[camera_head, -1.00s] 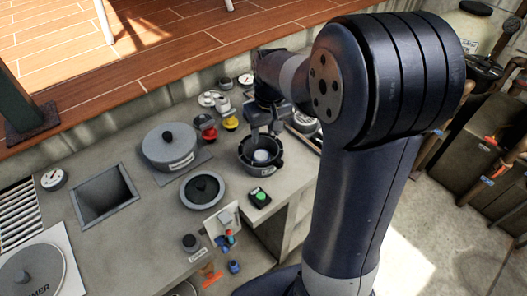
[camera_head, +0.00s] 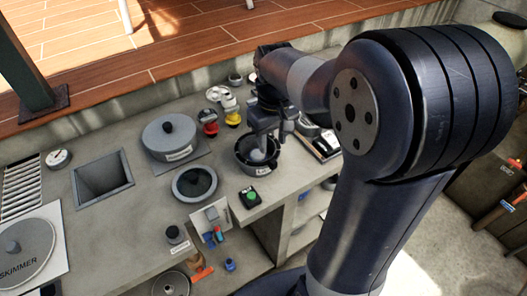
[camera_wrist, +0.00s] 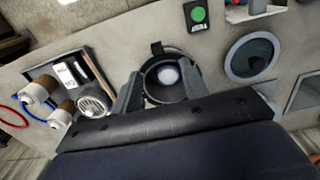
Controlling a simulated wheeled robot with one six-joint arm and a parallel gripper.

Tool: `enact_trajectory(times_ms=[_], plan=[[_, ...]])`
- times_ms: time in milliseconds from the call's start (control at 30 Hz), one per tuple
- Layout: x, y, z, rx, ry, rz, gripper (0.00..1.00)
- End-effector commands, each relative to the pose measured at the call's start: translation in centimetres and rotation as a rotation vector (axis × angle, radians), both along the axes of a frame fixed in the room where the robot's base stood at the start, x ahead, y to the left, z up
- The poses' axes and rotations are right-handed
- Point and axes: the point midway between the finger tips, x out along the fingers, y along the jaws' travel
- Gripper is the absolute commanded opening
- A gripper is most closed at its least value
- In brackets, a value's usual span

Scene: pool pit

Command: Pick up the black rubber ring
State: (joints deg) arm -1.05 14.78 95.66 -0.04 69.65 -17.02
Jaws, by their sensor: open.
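My gripper (camera_head: 267,142) is open over a round black pot-like housing (camera_head: 243,160) on the grey counter. In the wrist view its two fingers (camera_wrist: 160,92) stand on either side of the housing's dark round rim (camera_wrist: 150,66), with a pale round thing (camera_wrist: 168,76) inside. I cannot tell whether the fingers touch the rim, or whether the black rubber ring is part of it. A dark disc in a grey rim (camera_head: 195,183) lies to the left; it also shows in the wrist view (camera_wrist: 252,57). Nothing is seen held.
A grey lidded pot (camera_head: 168,138) stands behind left. A green-button box (camera_head: 250,197) sits close in front of the housing. Red and yellow knobs (camera_head: 209,127) stand behind it. A tray with several items (camera_head: 318,139) is to the right. A square opening (camera_head: 102,178) is at left.

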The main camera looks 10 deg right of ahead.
Motion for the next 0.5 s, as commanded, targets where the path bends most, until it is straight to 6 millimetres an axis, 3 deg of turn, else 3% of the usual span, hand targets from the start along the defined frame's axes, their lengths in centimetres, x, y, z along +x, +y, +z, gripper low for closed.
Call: enact_trajectory(times_ms=[100,367,500], plan=[[0.0,0.0,-1.9,0.000,0.003,-0.001,0.42],[0.1,-0.2,-4.0,0.000,0.002,-0.002,0.42],[0.2,-0.5,-6.0,0.001,0.004,-0.003,0.42]])
